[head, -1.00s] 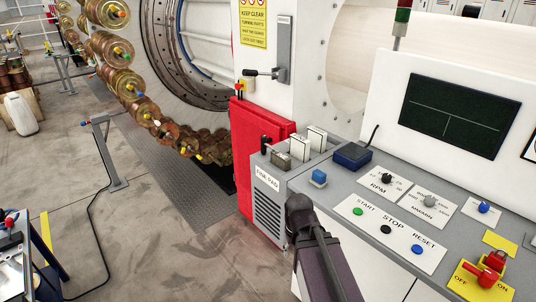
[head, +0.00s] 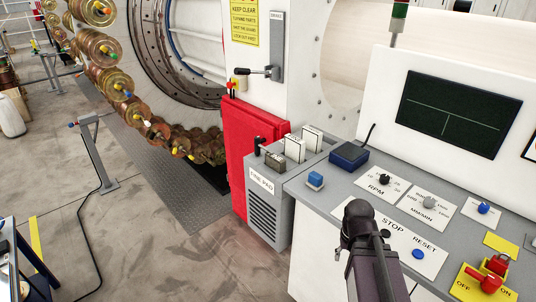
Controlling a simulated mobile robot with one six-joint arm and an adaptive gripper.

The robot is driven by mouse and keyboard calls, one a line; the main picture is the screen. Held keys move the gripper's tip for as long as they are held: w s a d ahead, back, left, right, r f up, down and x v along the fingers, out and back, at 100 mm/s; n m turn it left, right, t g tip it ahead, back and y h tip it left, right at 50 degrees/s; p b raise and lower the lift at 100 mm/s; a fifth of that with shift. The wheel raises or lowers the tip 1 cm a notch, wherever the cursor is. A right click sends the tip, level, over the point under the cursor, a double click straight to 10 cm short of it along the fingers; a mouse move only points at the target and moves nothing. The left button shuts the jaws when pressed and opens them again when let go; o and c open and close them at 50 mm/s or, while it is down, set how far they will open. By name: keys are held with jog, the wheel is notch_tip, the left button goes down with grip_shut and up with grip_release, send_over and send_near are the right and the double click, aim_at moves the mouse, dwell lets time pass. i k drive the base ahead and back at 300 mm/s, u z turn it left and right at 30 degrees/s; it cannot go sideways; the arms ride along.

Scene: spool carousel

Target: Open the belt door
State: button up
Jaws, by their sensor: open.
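A red panel (head: 243,150), which looks like the belt door, stands upright below the white machine column, left of the console. It looks closed. My gripper's fingers do not show.
A grey box labelled FINE PAD (head: 262,205) stands right beside the red panel. A black-handled lever (head: 256,72) is above it. The control console (head: 330,192) fills the right side. Copper spools (head: 110,80) hang at left.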

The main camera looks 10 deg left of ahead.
aim_at(240, 127)
jog(key=z, duration=0.2)
jog(key=k, duration=1.15)
jog(key=u, duration=0.55)
jog(key=i, duration=1)
jog(key=u, duration=0.05)
